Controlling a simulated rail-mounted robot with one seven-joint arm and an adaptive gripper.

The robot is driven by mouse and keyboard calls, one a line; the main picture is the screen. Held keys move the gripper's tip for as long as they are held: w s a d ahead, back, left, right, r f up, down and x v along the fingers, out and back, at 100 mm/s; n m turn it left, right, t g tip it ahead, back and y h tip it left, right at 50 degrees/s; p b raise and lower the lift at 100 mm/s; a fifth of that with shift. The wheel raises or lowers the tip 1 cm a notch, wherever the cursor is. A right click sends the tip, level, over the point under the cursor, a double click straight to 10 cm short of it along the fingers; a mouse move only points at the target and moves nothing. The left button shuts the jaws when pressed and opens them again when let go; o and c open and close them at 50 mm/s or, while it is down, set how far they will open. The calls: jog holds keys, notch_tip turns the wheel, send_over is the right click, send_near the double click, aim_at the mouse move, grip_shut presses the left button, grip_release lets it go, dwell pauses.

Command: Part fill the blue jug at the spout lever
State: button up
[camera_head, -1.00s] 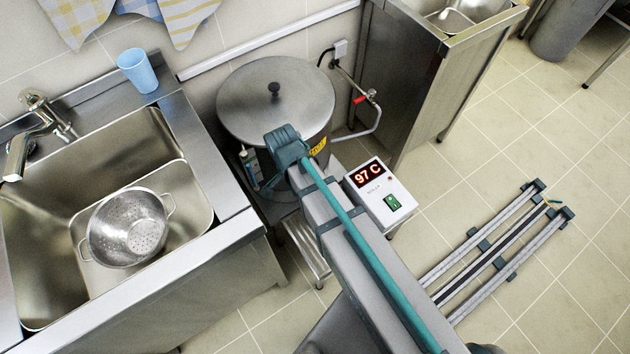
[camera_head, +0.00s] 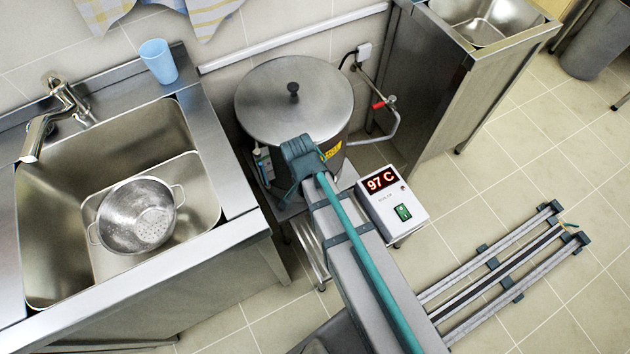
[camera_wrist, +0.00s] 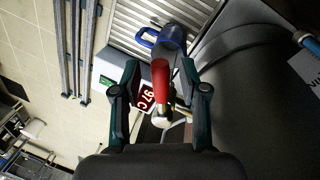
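In the wrist view, my gripper (camera_wrist: 160,70) is open, with dark teal fingers on either side of a red lever handle (camera_wrist: 160,80). Gaps show between the handle and both fingers. Beyond it, the blue jug (camera_wrist: 172,36) with a blue loop handle sits on a ridged metal surface (camera_wrist: 145,14). The jug's lower part and contents are hard to make out. In the head view, the lidded stockpot (camera_head: 300,97) stands behind the end of my arm, which hides my gripper, the lever and the jug.
A control box (camera_head: 393,203) reading 97 C stands right of the pot. A wall pipe has a red-handled valve (camera_head: 384,102). The sink (camera_head: 60,220) at left holds a colander (camera_head: 137,214); a light blue cup (camera_head: 158,61) stands on its ledge. Rails (camera_head: 510,262) lie on the floor.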

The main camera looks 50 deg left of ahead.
notch_tip(320, 180, up, 12)
jog(key=a, duration=0.2)
jog(key=shift+s+f, duration=0.15)
jog(key=shift+s, duration=0.2)
dwell(0.3)
jog(key=shift+a, duration=0.1)
